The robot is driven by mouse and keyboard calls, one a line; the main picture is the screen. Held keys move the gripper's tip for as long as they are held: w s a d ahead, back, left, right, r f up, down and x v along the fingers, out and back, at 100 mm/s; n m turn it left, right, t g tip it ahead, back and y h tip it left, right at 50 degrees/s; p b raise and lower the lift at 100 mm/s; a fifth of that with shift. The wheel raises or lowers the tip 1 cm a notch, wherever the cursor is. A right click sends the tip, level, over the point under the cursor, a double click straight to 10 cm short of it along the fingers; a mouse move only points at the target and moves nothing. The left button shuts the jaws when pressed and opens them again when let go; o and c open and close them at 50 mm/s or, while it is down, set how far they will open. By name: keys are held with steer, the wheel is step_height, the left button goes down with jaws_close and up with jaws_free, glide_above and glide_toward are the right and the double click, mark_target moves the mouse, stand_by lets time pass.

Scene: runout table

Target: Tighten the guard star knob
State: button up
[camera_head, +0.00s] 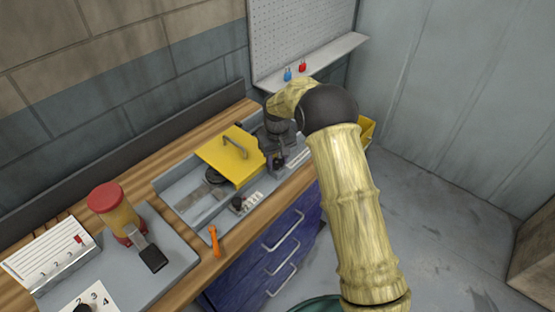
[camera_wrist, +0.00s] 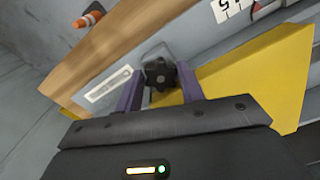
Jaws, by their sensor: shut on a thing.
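The dark star knob (camera_wrist: 159,74) shows in the wrist view between the two purple fingers of my gripper (camera_wrist: 158,88). The fingers are shut on it, one on each side. The yellow guard (camera_wrist: 262,78) lies right beside the knob. In the head view the yellow guard (camera_head: 222,153), with its grey handle, sits over the grey machine bed. My gripper (camera_head: 278,161) is low at the guard's right end there, and the knob in it cannot be made out. How tight the knob is cannot be told.
An orange-handled tool (camera_head: 214,240) lies at the bench's front edge. A red-capped bottle (camera_head: 115,212) and a white numbered box (camera_head: 48,255) stand at left. Blue and red padlocks (camera_head: 302,66) sit on the back shelf.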

mark_target(278, 163)
steer(key=shift+m, duration=0.3)
steer(key=o, duration=1)
steer(key=shift+c, duration=0.2)
steer(key=shift+r, duration=0.1)
step_height(278, 163, up, 17)
steer(key=p, duration=1.2)
steer(key=shift+r, duration=0.15)
